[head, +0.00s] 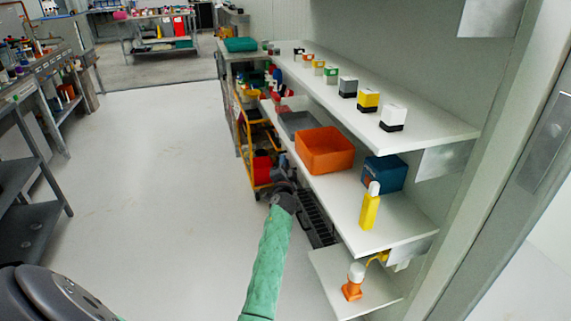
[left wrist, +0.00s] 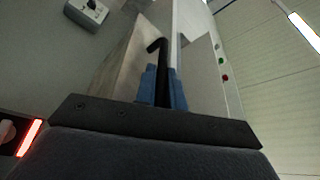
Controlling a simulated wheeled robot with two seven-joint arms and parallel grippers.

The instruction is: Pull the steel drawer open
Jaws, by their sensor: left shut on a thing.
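In the left wrist view, a steel drawer front (left wrist: 126,62) shows as a brushed grey metal face. A black bent handle (left wrist: 157,45) stands out against it. The blue fingers of my left gripper (left wrist: 162,88) are shut on this handle, one on each side.
White shelves (head: 405,215) rise at the right, holding an orange bin (head: 325,150), a blue box (head: 385,173) and a yellow bottle (head: 369,210). A yellow cart (head: 240,130) stands just beyond my gripper. The floor (head: 150,170) to the left is clear. A grey rack stands far left.

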